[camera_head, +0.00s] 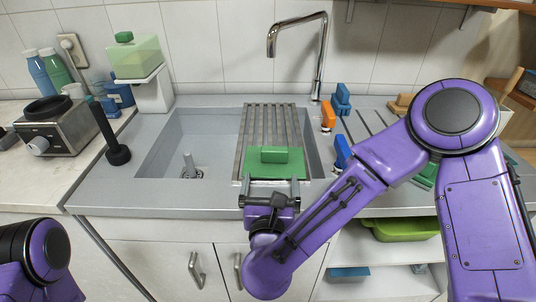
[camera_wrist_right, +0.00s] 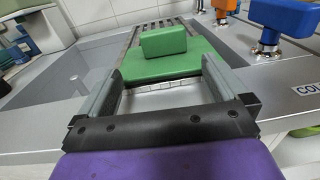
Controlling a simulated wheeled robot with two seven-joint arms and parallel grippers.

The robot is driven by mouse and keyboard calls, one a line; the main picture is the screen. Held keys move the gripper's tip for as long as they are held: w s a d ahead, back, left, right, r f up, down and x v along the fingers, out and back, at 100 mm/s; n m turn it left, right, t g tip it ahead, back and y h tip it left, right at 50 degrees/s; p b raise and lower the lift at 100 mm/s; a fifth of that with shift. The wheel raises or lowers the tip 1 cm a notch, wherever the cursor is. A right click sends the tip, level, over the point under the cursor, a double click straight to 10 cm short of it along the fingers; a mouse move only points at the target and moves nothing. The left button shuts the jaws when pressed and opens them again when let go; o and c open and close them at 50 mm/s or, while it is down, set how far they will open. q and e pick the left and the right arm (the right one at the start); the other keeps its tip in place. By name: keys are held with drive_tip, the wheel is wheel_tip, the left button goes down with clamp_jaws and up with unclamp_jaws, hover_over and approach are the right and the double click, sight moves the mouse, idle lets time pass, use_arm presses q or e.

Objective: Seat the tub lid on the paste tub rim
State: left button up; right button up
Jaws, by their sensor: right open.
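A green slab with a raised block handle (camera_head: 275,156), which looks like the tub lid, lies on the slatted rack over the sink. It also shows in the right wrist view (camera_wrist_right: 164,42). My right gripper (camera_head: 270,184) is open at the slab's near edge. In the right wrist view its fingers (camera_wrist_right: 163,72) stand at the left and right of that edge, with an empty gap between them. I cannot tell whether they touch it. A translucent green box (camera_head: 136,58) with a green top block stands on a white pedestal; I cannot tell whether it is the paste tub. My left gripper is out of view.
The sink basin (camera_head: 192,150) lies left of the slatted rack (camera_head: 265,118). The tap (camera_head: 319,60) rises behind. Blue and orange knobbed items (camera_head: 328,115) stand at the right. A black upright plunger-like tool (camera_head: 113,145) stands on the left rim.

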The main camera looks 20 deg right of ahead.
sight(275, 156)
drive_tip(key=shift+w+d+r+p, duration=0.2)
drive_tip(key=shift+w+d+p, duration=0.15)
drive_tip(key=shift+w, duration=0.45)
drive_tip(key=shift+w+d+r, duration=0.25)
drive_tip(key=shift+w+d, duration=0.15)
drive_tip(key=shift+w, duration=0.15)
drive_tip(key=p+x, duration=0.2)
drive_tip(key=x, duration=0.3)
drive_tip(key=shift+w+d+p, duration=0.15)
drive_tip(key=shift+w+p, duration=0.1)
drive_tip(key=shift+p, duration=0.15)
drive_tip(key=shift+d, duration=0.1)
drive_tip(key=c, duration=1.1)
